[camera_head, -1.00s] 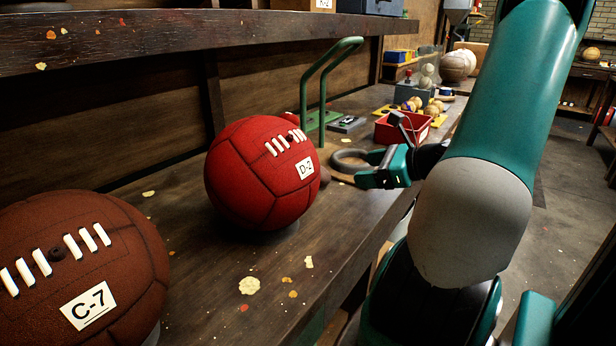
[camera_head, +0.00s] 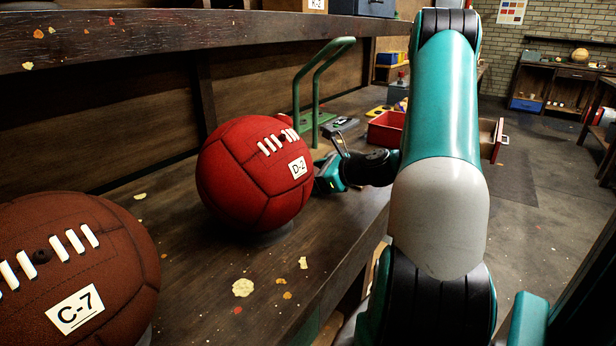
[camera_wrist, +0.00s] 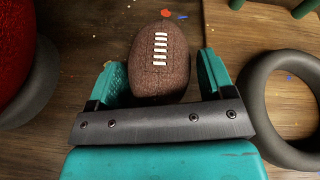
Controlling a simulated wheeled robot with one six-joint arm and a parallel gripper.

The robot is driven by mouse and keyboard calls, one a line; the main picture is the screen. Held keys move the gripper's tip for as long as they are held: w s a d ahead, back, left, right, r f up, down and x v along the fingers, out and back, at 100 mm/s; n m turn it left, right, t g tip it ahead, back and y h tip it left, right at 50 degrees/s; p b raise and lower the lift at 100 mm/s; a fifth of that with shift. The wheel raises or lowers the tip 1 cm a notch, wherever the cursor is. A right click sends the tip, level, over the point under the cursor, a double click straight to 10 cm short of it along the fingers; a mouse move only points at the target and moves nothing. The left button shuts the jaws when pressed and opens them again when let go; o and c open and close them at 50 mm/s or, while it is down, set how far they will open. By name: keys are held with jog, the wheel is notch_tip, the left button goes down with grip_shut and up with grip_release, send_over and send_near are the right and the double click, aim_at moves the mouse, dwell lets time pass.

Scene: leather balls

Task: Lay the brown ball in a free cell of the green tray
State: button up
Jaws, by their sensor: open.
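In the wrist view a small brown ball (camera_wrist: 160,62) with white laces lies on the wooden bench, between the two teal fingers of my gripper (camera_wrist: 162,72). The fingers are open on either side of it; I cannot tell whether either touches it. In the head view my gripper (camera_head: 330,177) is low over the bench, just right of and partly behind the red ball; the small brown ball is hidden there. I cannot make out a green tray with cells in either view.
The large red ball D-2 (camera_head: 243,180) stands close left of my gripper. A bigger brown ball C-7 (camera_head: 70,262) stands at near left. A grey ring (camera_wrist: 262,88) lies right of the gripper. A green handled frame (camera_head: 300,110) and a red box (camera_head: 386,129) stand farther back.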

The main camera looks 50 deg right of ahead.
jog(key=c, duration=0.8)
jog(key=shift+r, duration=0.1)
notch_tip(320, 180, up, 20)
jog(key=p, duration=0.3)
jog(key=shift+s+p, duration=0.1)
jog(key=shift+p, duration=0.3)
